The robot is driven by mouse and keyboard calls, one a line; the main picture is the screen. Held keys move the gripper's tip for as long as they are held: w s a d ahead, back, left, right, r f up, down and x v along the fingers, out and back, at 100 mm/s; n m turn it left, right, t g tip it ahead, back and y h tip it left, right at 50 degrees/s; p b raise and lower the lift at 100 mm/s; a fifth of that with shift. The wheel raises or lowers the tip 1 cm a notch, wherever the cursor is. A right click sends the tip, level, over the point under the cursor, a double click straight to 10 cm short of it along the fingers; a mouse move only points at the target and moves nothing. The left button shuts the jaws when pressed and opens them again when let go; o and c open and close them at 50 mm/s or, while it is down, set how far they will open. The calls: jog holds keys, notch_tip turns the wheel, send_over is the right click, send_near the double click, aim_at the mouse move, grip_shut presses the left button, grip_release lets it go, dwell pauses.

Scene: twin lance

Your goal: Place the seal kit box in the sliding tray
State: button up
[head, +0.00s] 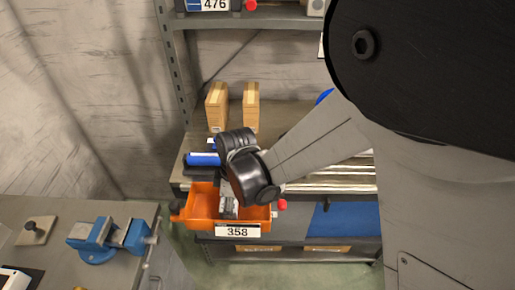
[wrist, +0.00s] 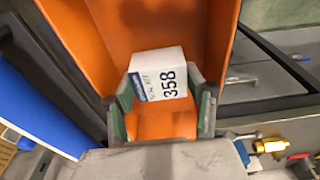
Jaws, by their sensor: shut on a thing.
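The sliding tray is orange and fills the wrist view behind the box (wrist: 204,30). In the head view the tray (head: 199,205), with a white 358 label on its front, sticks out from the shelf. My gripper (head: 229,207) points down over the tray. The box is hardly visible there, and I cannot tell whether it touches the tray floor.
Two cardboard boxes (head: 216,106) (head: 250,106) stand on the shelf behind the tray. A blue object lies left of the tray in the wrist view (wrist: 38,100). A brass fitting (wrist: 271,145) is at right. A bench with a blue vise (head: 108,237) stands at left.

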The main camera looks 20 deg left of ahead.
aim_at(235, 203)
jog(key=shift+f, duration=0.15)
jog(key=o, duration=1.2)
jog(key=shift+r, duration=0.25)
notch_tip(235, 203, up, 12)
jog(key=d+p, duration=0.1)
jog(key=p, duration=0.5)
jog(key=shift+w+d, duration=0.2)
jog(key=shift+d, duration=0.15)
jog(key=shift+f, duration=0.1)
